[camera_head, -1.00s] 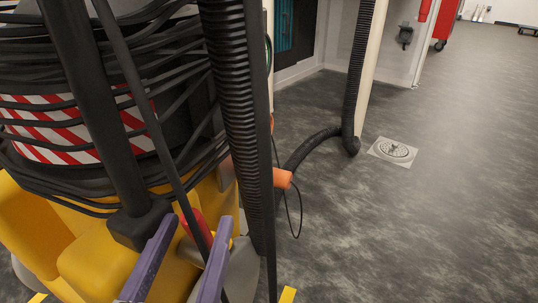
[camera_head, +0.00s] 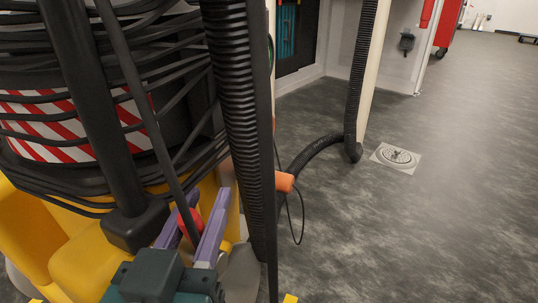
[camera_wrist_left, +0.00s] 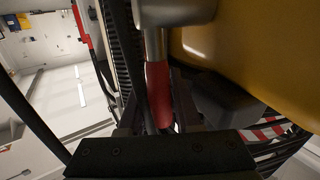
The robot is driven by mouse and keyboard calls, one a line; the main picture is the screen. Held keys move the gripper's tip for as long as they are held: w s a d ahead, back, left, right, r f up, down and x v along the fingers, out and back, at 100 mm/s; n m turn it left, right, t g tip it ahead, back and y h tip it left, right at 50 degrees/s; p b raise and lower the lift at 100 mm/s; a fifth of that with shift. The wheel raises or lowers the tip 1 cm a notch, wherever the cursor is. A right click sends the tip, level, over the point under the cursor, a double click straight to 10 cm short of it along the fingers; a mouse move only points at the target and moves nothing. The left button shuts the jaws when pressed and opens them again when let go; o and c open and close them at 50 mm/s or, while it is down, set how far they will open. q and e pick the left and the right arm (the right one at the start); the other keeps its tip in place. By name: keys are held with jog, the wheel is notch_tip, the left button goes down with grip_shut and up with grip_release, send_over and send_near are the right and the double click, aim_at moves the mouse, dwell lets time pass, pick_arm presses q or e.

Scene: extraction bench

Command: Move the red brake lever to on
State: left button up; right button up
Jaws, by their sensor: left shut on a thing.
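The red brake lever (camera_head: 187,222) shows low on the yellow machine, partly hidden behind a thin black pole and my fingers. My left gripper (camera_head: 206,196) comes up from the bottom with its two purple fingers on either side of the red grip, shut on it. In the left wrist view the red grip (camera_wrist_left: 159,94) hangs from a grey metal shaft (camera_wrist_left: 156,44) and runs down between the dark fingers. My right gripper is not in view.
The yellow machine (camera_head: 85,262) carries a drum wrapped in black cables with a red-and-white striped band (camera_head: 50,128). A ribbed black hose (camera_head: 235,100) stands just right of my gripper. An orange fitting (camera_head: 284,182) sits beyond it. Open floor (camera_head: 430,230) lies to the right.

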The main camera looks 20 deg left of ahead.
pick_arm(q)
grip_shut()
dwell(0.8)
